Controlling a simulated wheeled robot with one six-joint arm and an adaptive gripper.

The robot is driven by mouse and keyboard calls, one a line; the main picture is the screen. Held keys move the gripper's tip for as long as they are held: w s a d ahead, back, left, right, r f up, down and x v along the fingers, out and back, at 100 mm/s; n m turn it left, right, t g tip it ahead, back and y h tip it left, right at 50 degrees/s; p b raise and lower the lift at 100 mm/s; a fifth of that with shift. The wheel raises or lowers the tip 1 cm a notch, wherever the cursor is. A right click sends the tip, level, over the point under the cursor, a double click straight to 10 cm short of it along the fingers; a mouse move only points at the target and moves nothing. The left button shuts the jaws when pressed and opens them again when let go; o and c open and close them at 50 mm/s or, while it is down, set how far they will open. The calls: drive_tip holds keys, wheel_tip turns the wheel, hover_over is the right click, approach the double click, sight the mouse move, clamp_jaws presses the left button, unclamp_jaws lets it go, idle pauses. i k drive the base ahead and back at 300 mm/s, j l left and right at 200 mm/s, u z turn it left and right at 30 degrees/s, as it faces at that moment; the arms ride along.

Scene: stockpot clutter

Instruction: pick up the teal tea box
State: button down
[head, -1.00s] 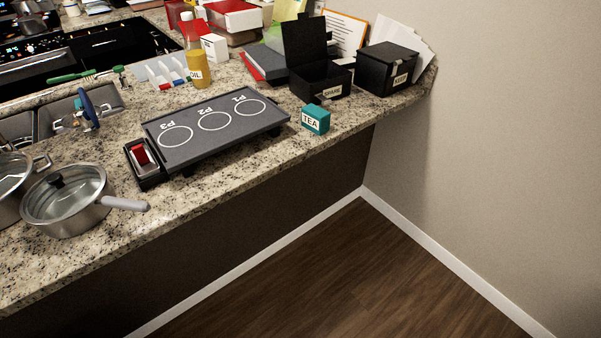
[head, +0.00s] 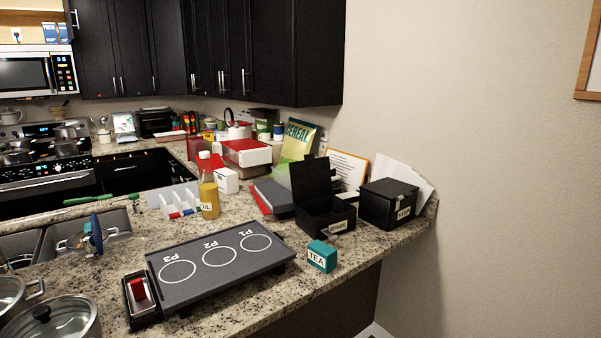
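The teal tea box (head: 321,256) is a small box with a white label reading TEA. It sits on the speckled granite counter (head: 268,307) near the front edge, in the head view right of centre. It stands just right of the black P1-P2-P3 hot plate (head: 220,262) and in front of the open black box labelled SHARE (head: 326,214). Nothing covers it. My gripper is not in the head view.
A closed black box labelled KEEP (head: 389,203) stands behind right of the tea box, by the wall. An oil bottle (head: 209,190) stands behind the hot plate. A lidded pot (head: 52,320) is at lower left. Bare counter surrounds the tea box's front.

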sight(321, 255)
drive_tip(key=i+u, duration=0.1)
drive_tip(key=i, duration=0.4)
drive_tip(key=i+l+u, duration=0.1)
drive_tip(key=i, duration=0.4)
